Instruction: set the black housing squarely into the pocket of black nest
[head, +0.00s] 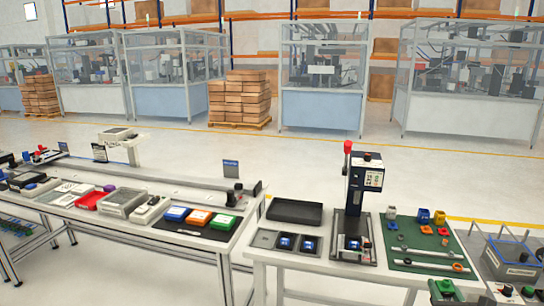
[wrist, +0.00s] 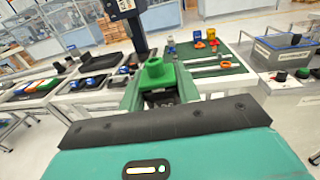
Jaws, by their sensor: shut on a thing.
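My gripper (wrist: 158,84) reaches forward in the wrist view with green fingers. In the head view, a green shape (head: 445,287) at the table's front edge may be this part. A black nest (head: 353,257) under the press holds a blue piece. Two more dark trays with blue pieces (head: 285,242) lie left of it. No clearly black housing can be made out.
The press (head: 365,185) stands upright with a red-topped post. A black tray (head: 295,213) lies left behind it. A green mat (head: 400,262) on the right bears coloured parts and small rings. A grey box with knobs (head: 513,258) stands far right. The table's front strip looks clear.

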